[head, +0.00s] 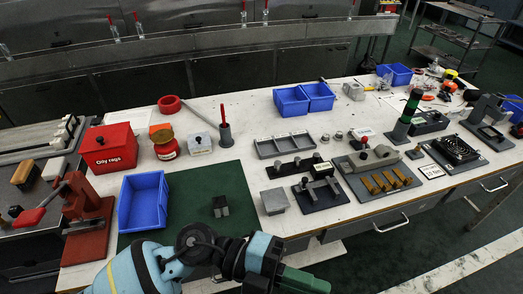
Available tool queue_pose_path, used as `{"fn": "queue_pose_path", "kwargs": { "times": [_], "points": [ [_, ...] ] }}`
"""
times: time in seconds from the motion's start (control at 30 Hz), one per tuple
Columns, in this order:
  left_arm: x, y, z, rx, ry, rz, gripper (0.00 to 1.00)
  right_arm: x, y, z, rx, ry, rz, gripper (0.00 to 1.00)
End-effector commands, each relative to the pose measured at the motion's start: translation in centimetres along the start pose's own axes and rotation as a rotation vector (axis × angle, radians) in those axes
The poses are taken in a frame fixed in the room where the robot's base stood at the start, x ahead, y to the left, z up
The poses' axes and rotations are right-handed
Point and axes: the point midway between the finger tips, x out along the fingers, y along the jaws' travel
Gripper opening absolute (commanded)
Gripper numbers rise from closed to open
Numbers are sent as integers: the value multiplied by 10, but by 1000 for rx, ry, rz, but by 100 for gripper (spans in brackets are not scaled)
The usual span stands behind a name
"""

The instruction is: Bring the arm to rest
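My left arm, light blue and black, crosses the bottom of the head view in front of the green mat (235,176). Its far end is a dark section beside a dark green block-like part (305,280); I cannot tell whether that part belongs to the arm or is held. No fingertips of the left gripper can be made out. My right gripper is not in view. A small dark two-pronged piece (220,206) stands on the mat, apart from the arm.
A blue bin (143,201), red oily-rags box (108,147) and red press (86,205) stand at left. Two blue bins (305,98) are at the back. Fixtures, a fan (456,149) and a stack light (409,108) fill the right. White bench top is clear centre-back.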

Motion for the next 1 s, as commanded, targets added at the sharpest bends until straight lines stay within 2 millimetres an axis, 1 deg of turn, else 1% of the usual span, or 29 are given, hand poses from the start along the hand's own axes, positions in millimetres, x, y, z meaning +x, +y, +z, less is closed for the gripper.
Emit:
{"fn": "queue_pose_path", "kwargs": {
  "times": [0.03,0.1,0.17,0.23,0.3,0.37,0.47,0.5,0.57,0.6,0.67,0.7,0.73,0.77,0.8,0.87,0.9,0.97,1.0],
  "points": [
    [0,-10,1,-41,-28,-111,0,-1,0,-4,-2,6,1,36],
    [-6,-24,7,-97,-81,-264,0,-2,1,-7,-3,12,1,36],
    [-15,-32,14,-149,-138,-388,0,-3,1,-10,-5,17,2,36],
    [-30,-36,24,-216,-214,-522,0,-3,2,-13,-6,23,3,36],
    [-48,-35,36,-290,-302,-650,0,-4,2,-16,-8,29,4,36],
    [-66,-28,46,-360,-385,-748,0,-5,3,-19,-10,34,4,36],
    [-98,-5,60,-484,-537,-893,0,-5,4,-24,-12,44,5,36],
    [-112,8,64,-539,-602,-944,0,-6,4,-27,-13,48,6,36],
    [-131,31,68,-625,-702,-1012,0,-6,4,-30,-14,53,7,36],
    [-144,49,69,-684,-770,-1051,0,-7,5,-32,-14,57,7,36],
    [-162,80,67,-777,-876,-1102,0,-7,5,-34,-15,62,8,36],
    [-174,102,64,-843,-947,-1129,0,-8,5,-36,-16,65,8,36],
    [-182,119,60,-893,-1000,-1147,0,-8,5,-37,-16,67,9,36],
    [-189,137,55,-944,-1052,-1162,0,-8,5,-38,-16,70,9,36],
    [-198,160,47,-1010,-1118,-1178,0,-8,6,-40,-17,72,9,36],
    [-209,195,32,-1110,-1213,-1192,0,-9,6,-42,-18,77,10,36],
    [-215,218,20,-1175,-1273,-1196,0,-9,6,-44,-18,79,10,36],
    [-221,248,2,-1266,-1352,-1196,0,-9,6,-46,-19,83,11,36],
    [-224,266,-11,-1321,-1398,-1193,0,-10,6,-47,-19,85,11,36]
  ]
}}
